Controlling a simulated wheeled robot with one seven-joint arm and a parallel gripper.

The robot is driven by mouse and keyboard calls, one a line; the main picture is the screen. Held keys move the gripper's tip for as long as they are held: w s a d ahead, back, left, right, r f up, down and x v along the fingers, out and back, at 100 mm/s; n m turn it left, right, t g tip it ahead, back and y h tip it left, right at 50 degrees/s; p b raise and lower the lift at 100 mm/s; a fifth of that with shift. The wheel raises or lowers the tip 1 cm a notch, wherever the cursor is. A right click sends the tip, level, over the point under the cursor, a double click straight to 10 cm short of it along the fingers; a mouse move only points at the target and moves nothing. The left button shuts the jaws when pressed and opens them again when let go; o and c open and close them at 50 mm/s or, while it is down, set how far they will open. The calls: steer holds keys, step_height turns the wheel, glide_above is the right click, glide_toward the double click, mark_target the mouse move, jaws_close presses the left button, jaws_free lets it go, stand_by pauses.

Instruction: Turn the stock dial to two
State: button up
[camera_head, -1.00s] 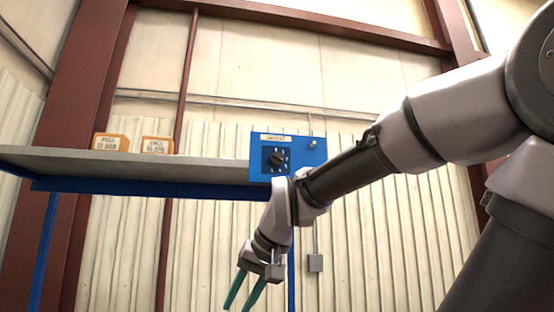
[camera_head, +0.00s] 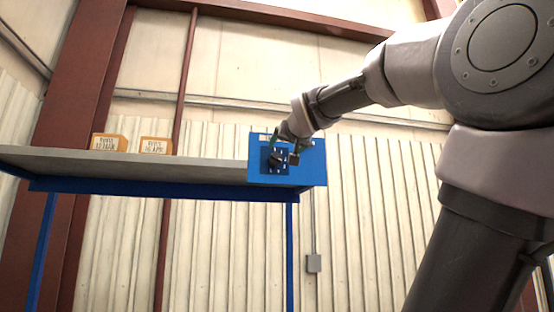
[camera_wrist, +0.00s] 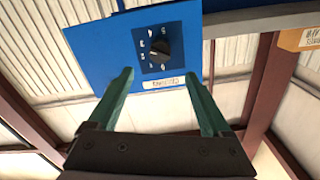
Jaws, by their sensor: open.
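The stock dial (camera_head: 275,160) is a dark round knob on a dark square plate with white marks, on the front of a blue box (camera_head: 314,173) at the right end of the shelf. My gripper (camera_head: 283,150) is at the upper part of this plate in the head view and partly covers it. In the wrist view the dial (camera_wrist: 159,50) sits beyond and between the two green fingers of my gripper (camera_wrist: 160,82), which are open and empty. The plate's marks are too small to read surely. A white label (camera_wrist: 165,83) lies beside the plate.
A grey shelf (camera_head: 160,169) with a blue frame runs left from the box. Two orange-edged signs (camera_head: 108,143) and (camera_head: 155,146) stand on it. A corrugated wall with red-brown beams is behind. A small grey wall box (camera_head: 313,263) hangs below right.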

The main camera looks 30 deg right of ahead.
mark_target(277, 158)
steer(key=x, duration=1)
steer(key=shift+w+f, duration=0.15)
steer(key=shift+w, duration=0.1)
jaws_close()
